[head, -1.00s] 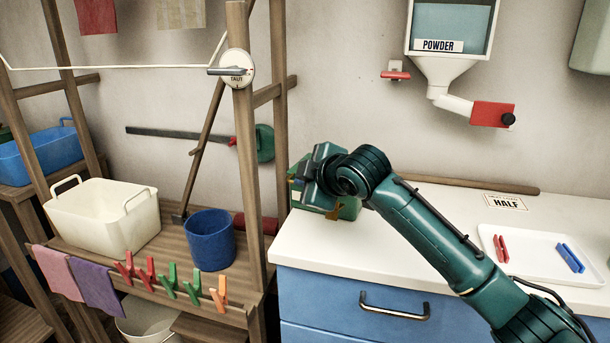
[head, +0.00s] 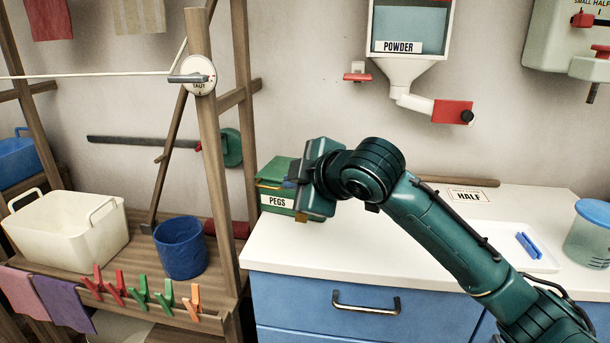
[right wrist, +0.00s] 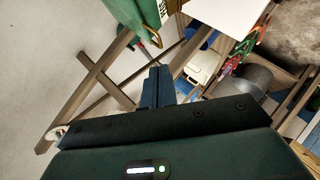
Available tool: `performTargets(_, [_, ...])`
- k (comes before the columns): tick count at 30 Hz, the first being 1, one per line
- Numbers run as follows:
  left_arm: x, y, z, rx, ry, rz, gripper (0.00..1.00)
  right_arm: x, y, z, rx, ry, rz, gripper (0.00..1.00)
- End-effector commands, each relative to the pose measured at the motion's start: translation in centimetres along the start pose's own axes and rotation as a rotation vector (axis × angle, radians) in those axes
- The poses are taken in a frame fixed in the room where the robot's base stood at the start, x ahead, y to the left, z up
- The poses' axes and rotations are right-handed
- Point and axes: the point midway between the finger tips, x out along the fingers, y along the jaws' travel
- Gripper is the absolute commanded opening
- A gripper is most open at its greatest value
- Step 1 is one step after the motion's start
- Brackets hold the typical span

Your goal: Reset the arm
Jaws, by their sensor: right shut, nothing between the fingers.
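My right arm comes in from the lower right in the head view. Its gripper (head: 292,181) is in front of the right part of a green box labelled PEGS (head: 276,201) on the white counter, hiding part of it. In the right wrist view the two dark blue fingers (right wrist: 158,76) are together with nothing between them. The green box (right wrist: 130,12) shows at the top of that view, apart from the fingers. My left gripper is not in view.
A wooden rack (head: 222,170) stands left of the counter (head: 400,245), with a white tub (head: 65,235), a blue bucket (head: 181,248) and several clothespins. A powder dispenser (head: 410,50) hangs above. A white tray (head: 500,240) holds a blue peg at right; mid-counter is clear.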

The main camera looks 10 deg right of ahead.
Motion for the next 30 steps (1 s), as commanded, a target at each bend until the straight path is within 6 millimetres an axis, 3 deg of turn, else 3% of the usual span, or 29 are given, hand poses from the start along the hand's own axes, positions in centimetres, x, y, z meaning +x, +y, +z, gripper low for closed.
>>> performTargets(6, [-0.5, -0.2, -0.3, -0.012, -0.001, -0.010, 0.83, -3.4, 0.1, 0.0, -0.001, 0.001, 0.001, 0.00])
performTargets(10, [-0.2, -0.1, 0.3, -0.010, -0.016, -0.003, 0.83, -3.9, -0.4, 0.0, 0.008, 0.007, -0.004, 0.00])
performTargets(13, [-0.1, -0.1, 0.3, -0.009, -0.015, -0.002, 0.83, -3.3, -2.1, 0.2, 0.055, 0.037, -0.015, 0.00])
performTargets(21, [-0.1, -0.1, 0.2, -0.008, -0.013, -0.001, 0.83, -1.3, -11.3, 2.0, 0.377, 0.185, -0.034, 0.00])
performTargets(30, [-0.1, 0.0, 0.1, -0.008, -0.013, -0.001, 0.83, -3.3, -20.6, 6.0, 0.778, 0.243, 0.030, 0.00])
